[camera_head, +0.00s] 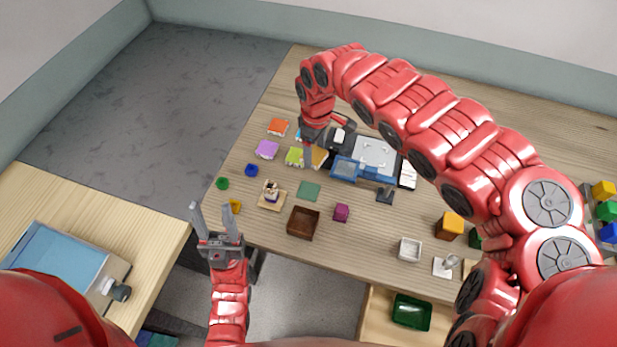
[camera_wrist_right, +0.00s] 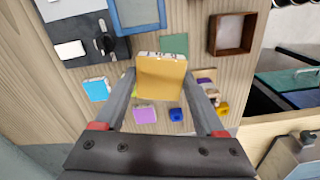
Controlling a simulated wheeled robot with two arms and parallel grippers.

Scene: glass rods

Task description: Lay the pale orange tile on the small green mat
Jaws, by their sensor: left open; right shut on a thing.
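The pale orange tile (camera_wrist_right: 161,78) is between the fingers of my right gripper (camera_wrist_right: 160,90), which is shut on it. In the head view the tile (camera_head: 319,158) shows just below my right gripper (camera_head: 316,144), beside a yellow-green tile. The small green mat (camera_head: 308,191) lies bare on the table, nearer than the held tile. In the right wrist view the mat (camera_wrist_right: 175,43) shows past the tile's far edge, partly hidden by it. My left gripper (camera_head: 212,208) is open and empty, near the table's front left edge.
A brown box (camera_head: 302,223) and a magenta cube (camera_head: 341,212) stand near the mat. A blue tray (camera_head: 345,168) lies behind it. Orange (camera_head: 278,127), purple (camera_head: 267,149) and yellow-green (camera_head: 294,157) tiles lie at the left. A small wooden stand (camera_head: 271,201) is left of the mat.

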